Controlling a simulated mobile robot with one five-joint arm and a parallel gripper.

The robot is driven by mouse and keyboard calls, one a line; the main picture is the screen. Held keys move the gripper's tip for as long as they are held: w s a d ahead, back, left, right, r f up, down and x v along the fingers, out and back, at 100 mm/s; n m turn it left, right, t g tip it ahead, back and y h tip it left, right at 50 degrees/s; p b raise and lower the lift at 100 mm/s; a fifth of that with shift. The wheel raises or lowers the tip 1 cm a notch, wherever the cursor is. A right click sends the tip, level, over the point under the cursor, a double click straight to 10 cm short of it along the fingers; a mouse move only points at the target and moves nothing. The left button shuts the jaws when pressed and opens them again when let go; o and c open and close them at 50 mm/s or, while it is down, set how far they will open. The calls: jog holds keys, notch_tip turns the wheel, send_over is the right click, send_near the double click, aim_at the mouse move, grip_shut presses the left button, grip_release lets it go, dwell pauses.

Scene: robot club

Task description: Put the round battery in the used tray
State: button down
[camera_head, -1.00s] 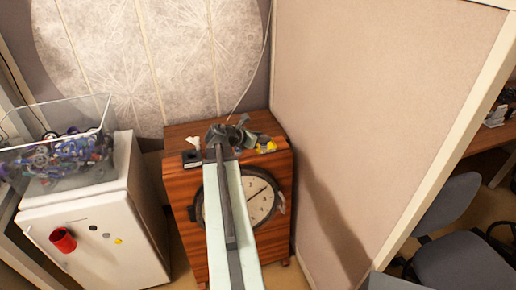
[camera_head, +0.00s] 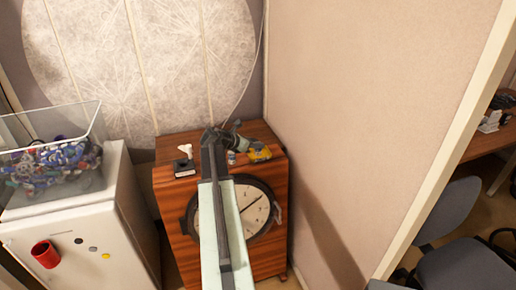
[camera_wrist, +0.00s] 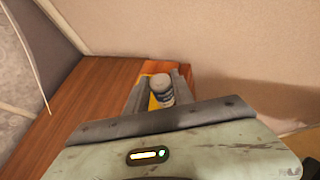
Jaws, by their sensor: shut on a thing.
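My gripper (camera_wrist: 160,78) is shut on a grey-and-white cylinder, the round battery (camera_wrist: 160,90), which stands between its two fingers in the wrist view. In the head view my gripper (camera_head: 232,142) is over the top of the wooden cabinet, and a small pale bluish piece (camera_head: 231,158) shows beside it, probably the battery. A yellow tray-like thing (camera_head: 260,154) lies just right of the gripper on the cabinet top. Yellow also shows below the battery in the wrist view (camera_wrist: 153,103). Whether this is the used tray, and whether the battery touches it, I cannot tell.
The wooden cabinet (camera_head: 170,205) has a round clock dial on its front. A black block (camera_head: 184,168) and a white piece (camera_head: 186,149) are on its left top. A beige partition (camera_head: 350,110) rises close at right. A white fridge (camera_head: 90,225) bears a clear bin (camera_head: 85,120).

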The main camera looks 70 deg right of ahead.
jog(key=d+f+b, duration=0.2)
jog(key=w+d+f+b, duration=0.1)
jog(key=d+f+b, duration=0.1)
jog(key=d, duration=0.1)
jog(key=shift+w+f, duration=0.15)
jog(key=shift+f, duration=0.05)
jog(key=shift+r, duration=0.2)
jog(key=shift+f, duration=0.15)
jog(key=c, duration=1.1)
grip_release()
